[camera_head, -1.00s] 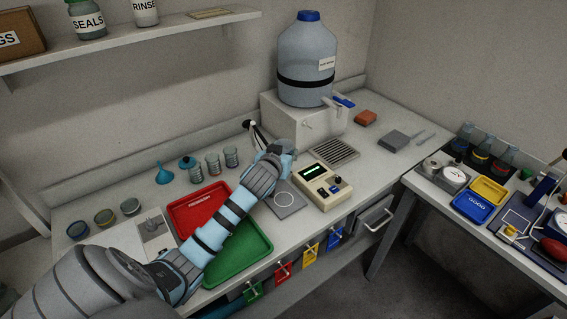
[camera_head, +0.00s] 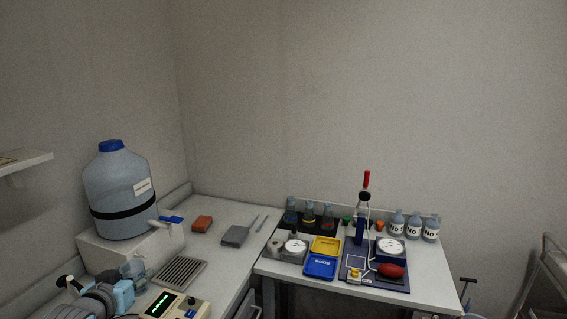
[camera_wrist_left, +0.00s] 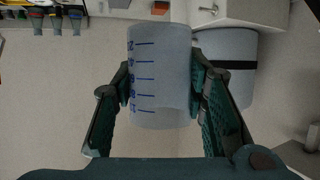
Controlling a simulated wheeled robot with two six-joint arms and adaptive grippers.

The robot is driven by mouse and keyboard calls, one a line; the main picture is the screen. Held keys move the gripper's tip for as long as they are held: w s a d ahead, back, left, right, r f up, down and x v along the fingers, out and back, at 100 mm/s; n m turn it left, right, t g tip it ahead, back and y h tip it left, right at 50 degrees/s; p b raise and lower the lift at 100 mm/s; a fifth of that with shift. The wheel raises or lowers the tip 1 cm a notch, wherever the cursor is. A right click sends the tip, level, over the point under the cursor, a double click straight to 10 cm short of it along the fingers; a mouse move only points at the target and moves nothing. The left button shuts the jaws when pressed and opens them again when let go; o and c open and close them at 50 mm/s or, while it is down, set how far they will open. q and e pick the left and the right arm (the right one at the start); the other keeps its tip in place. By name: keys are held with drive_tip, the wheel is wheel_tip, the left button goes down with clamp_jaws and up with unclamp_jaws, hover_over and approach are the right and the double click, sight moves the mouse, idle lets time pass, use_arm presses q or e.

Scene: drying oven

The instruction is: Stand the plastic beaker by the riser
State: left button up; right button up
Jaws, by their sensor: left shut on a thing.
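The plastic beaker (camera_head: 133,269) is clear, with blue graduation marks that show in the left wrist view (camera_wrist_left: 158,95). My left gripper (camera_head: 127,284) is shut on it, with one finger on each side of its wall. In the head view the beaker is at the lower left, in front of the white riser (camera_head: 103,256). Whether the beaker's base touches the bench cannot be told. My right gripper is in neither view.
A large blue-capped carboy (camera_head: 122,195) stands on the riser, its tap (camera_head: 168,224) jutting out to the right. A drain grate (camera_head: 180,272) and a device with a green display (camera_head: 172,305) lie close to the beaker. A side table (camera_head: 430,285) holds bottles and trays.

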use_arm(q)
drive_tip(key=s+d+r+m+g+h+b, duration=0.1)
drive_tip(key=s+d+r+m+h, duration=0.3)
drive_tip(key=d, duration=0.3)
drive_tip(key=s+d+r+m+g+h, duration=0.2)
drive_tip(key=s+d+m+h, duration=0.3)
drive_tip(key=s+d, duration=0.1)
drive_tip(key=s+d+f+m+g+h, duration=0.1)
drive_tip(key=s+d+f, duration=0.1)
drive_tip(key=s, duration=0.3)
drive_tip(key=s+d+f+m+g+h+b, duration=0.1)
drive_tip(key=s+d+f+h, duration=0.1)
drive_tip(key=s+f, duration=0.2)
drive_tip(key=shift+s+d+m, duration=0.35)
drive_tip(key=shift+s+m, duration=0.05)
drive_tip(key=shift+s, duration=0.65)
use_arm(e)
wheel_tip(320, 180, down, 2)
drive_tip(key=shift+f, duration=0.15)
use_arm(q)
drive_tip(key=shift+f+g, duration=0.1)
drive_tip(key=shift+g, duration=0.3)
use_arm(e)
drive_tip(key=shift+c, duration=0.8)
